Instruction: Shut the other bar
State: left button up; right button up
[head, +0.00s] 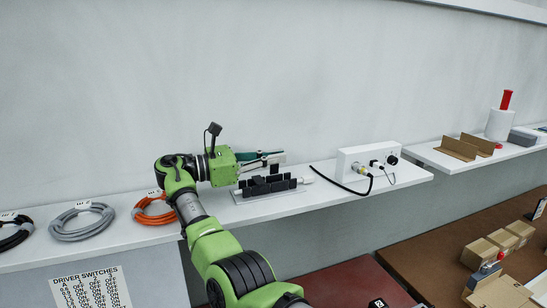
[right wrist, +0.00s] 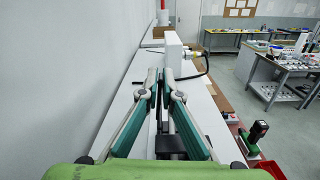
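A black slotted fixture (head: 268,186) stands on a pale base plate on the white wall shelf, with a light rod end sticking out at its right. I cannot tell its bars apart or say which are shut. My right gripper (head: 284,157) is above and behind the fixture, pointing right. In the right wrist view its green fingers (right wrist: 160,76) run close together with a narrow gap between their grey tips and nothing clearly held. Dark fixture parts (right wrist: 170,143) show below and between the fingers, partly hidden. My left gripper is out of view.
A white control box (head: 368,160) with cables stands right of the fixture. Coiled cables, one of them orange (head: 154,209), lie to the left. The wall is close behind. A brown bench with cardboard boxes (head: 479,252) is at lower right.

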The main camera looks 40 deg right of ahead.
jog(key=shift+o, duration=1)
jog(key=shift+d, duration=0.2)
notch_tip(320, 180, up, 10)
jog(key=shift+f, duration=0.1)
